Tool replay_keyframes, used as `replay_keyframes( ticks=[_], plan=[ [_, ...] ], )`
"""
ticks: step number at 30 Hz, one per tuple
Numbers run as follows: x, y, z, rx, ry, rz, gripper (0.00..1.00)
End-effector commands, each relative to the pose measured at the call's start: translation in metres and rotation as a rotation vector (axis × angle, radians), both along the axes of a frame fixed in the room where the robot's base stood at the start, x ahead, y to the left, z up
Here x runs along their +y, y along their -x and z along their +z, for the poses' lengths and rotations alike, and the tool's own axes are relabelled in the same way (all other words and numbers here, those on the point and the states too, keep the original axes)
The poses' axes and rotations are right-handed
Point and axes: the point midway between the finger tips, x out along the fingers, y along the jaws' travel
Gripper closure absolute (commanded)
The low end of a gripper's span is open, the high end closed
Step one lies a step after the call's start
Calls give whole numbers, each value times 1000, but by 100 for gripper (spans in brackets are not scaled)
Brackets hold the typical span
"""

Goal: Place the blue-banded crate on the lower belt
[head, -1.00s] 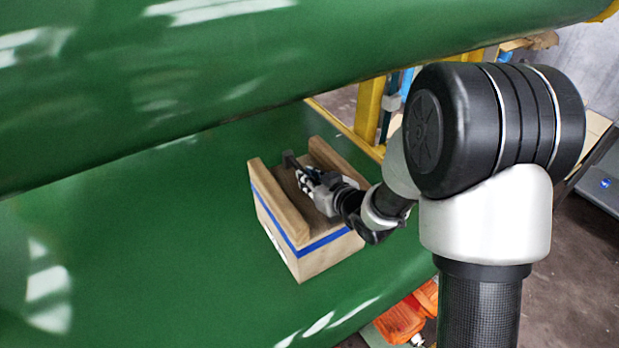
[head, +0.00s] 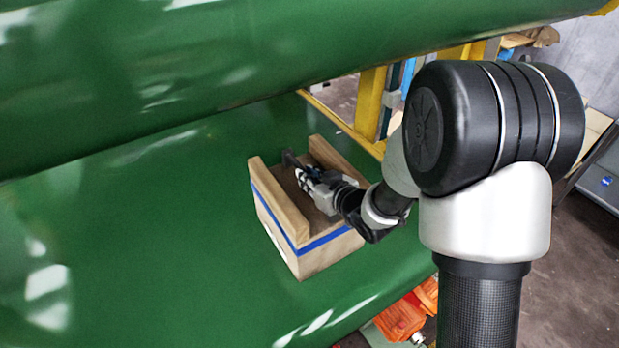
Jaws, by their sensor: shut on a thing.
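The wooden crate with a blue band (head: 318,254) is over the lower green belt (head: 130,250), near its right edge, and looks upright. I cannot tell whether its underside touches the belt. My gripper (head: 291,165) reaches in from the right, between the two raised wooden sides of the crate's top. It is shut on the crate, though the fingertips are small and partly hidden, so the exact contact is hard to see.
The upper green belt (head: 260,50) hangs over the back of the lower belt. A yellow frame post (head: 370,103) stands behind the crate. Orange parts (head: 400,318) lie below the belt's front edge. The lower belt is clear left of the crate.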

Motion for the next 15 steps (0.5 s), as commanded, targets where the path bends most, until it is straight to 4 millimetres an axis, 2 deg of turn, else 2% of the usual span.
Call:
replay_keyframes(
  ticks=[2,3,12,15],
  plan=[
    [0,-2,2,-10,-4,0,100],
    [0,-2,3,-10,-4,0,83],
    [0,-1,0,-4,-1,0,63],
    [0,0,0,-3,-1,0,62]
  ],
)
